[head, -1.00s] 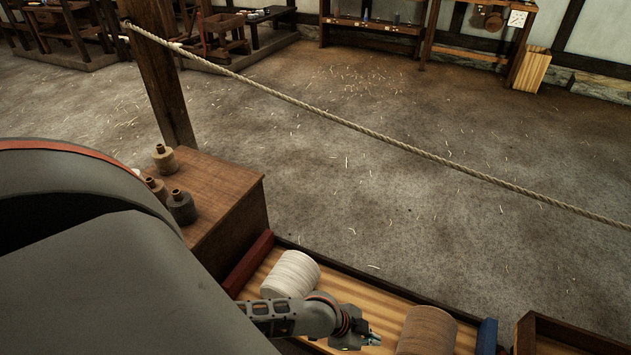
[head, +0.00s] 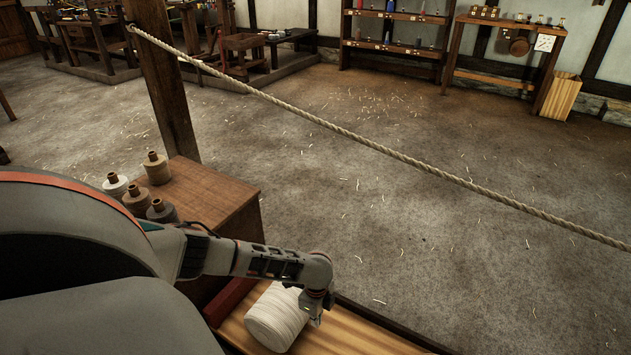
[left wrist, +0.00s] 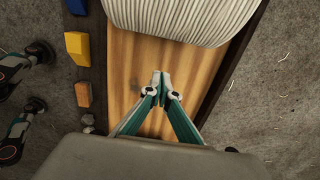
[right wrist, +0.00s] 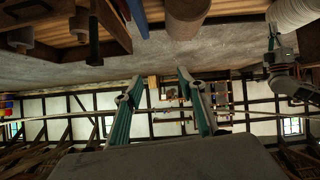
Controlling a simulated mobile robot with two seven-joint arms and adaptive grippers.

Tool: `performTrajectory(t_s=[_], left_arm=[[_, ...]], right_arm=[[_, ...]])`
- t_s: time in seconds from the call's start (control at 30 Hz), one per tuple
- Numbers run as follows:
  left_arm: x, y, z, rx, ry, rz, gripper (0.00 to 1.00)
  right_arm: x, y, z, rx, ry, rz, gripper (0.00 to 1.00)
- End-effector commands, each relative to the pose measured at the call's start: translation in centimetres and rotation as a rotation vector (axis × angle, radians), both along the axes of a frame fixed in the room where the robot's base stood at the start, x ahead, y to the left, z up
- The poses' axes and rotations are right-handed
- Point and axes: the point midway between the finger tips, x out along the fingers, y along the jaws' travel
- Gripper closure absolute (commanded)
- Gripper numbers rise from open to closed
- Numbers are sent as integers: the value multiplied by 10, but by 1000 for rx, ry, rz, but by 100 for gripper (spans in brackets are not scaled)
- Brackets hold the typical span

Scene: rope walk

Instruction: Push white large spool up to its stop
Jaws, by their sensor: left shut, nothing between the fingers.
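The white large spool (head: 277,317) lies on its side on a pale wooden bed (head: 345,338) at the bottom of the head view. A dark red stop (head: 231,299) stands at the bed's left end; I cannot tell whether the spool touches it. My left gripper (head: 318,310) is at the spool's right side, pointing down. In the left wrist view the left fingers (left wrist: 161,84) are shut and empty, with bare wood between them and the ribbed spool (left wrist: 180,14); contact is not clear. My right gripper (right wrist: 157,80) is open and empty; the spool (right wrist: 291,12) shows at upper right there.
A brown spool (right wrist: 187,16) shows in the right wrist view. Small spools (head: 137,198) stand on a wooden box (head: 213,202) left of the bed. A rope (head: 380,150) crosses above the floor. Yellow (left wrist: 77,46) and orange (left wrist: 83,94) blocks sit beside the bed.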

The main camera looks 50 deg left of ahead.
Motion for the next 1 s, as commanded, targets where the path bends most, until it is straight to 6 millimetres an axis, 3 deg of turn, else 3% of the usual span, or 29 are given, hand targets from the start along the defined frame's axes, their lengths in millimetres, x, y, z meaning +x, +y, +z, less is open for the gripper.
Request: performTrajectory(t_s=[0.03, 0.1, 0.43, 0.5, 0.63, 1.0], left_arm=[[-7, -1, -17, 0, 14, 0, 100], [-8, -2, -32, -2, 16, 0, 100], [-10, -2, -98, -2, 18, 0, 100], [-9, 12, -92, 3, 9, 1, 100], [-11, 27, -88, 1, 3, 0, 100], [-13, 37, -86, -1, 1, -1, 100]], right_arm=[[-2, 3, -5, 13, 7, -1, 60], [-1, 9, -4, 33, 4, -3, 60], [9, 31, 10, 142, -27, -22, 60], [13, 33, 19, 154, -44, -23, 60], [13, 33, 18, 159, -44, -23, 60], [14, 37, 23, 172, -51, -24, 60]])
